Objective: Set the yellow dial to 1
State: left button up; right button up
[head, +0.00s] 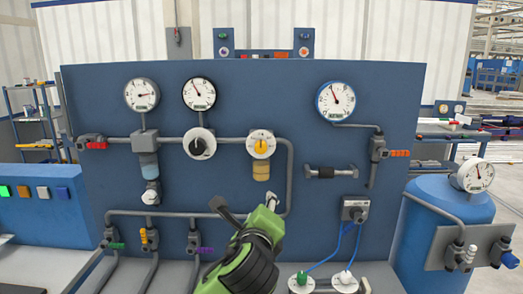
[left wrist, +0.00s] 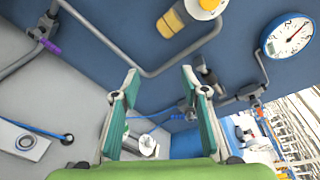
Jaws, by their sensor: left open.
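The yellow dial (head: 262,145) is a yellow knob on a round white face, mounted on the blue panel right of a similar black-knobbed dial. Its knob looks roughly upright; the face marks are too small to read. The dial also shows, cut off at the top edge, in the left wrist view (left wrist: 207,5). My left gripper (head: 245,203) is in front of the panel, below the dial and apart from it. In the left wrist view its two green fingers (left wrist: 157,78) are spread with nothing between them. My right gripper is not seen.
A yellow-brown cylinder (head: 261,171) hangs under the dial. A grey pipe (head: 289,170) runs down to its right and along the panel below. The black-knobbed dial (head: 200,144) is close on the left. Blue hoses (head: 325,262) and white round parts are at lower right.

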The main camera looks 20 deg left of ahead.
aim_at(261, 150)
pick_arm(q)
notch_tip(261, 150, up, 10)
jog(key=w+m+t+y, duration=0.1)
jog(key=w+m+t, duration=0.1)
jog(key=m, duration=0.1)
jog(key=p+x, duration=0.1)
jog(key=x, duration=0.3)
jog(key=p+x, duration=0.1)
jog(key=x, duration=0.4)
jog(key=a+p+x, duration=0.1)
jog(key=x, duration=0.3)
jog(key=shift+w+a+p, duration=0.1)
jog(key=shift+a+p, duration=0.05)
jog(key=shift+p, duration=0.25)
jog(key=c, duration=1.1)
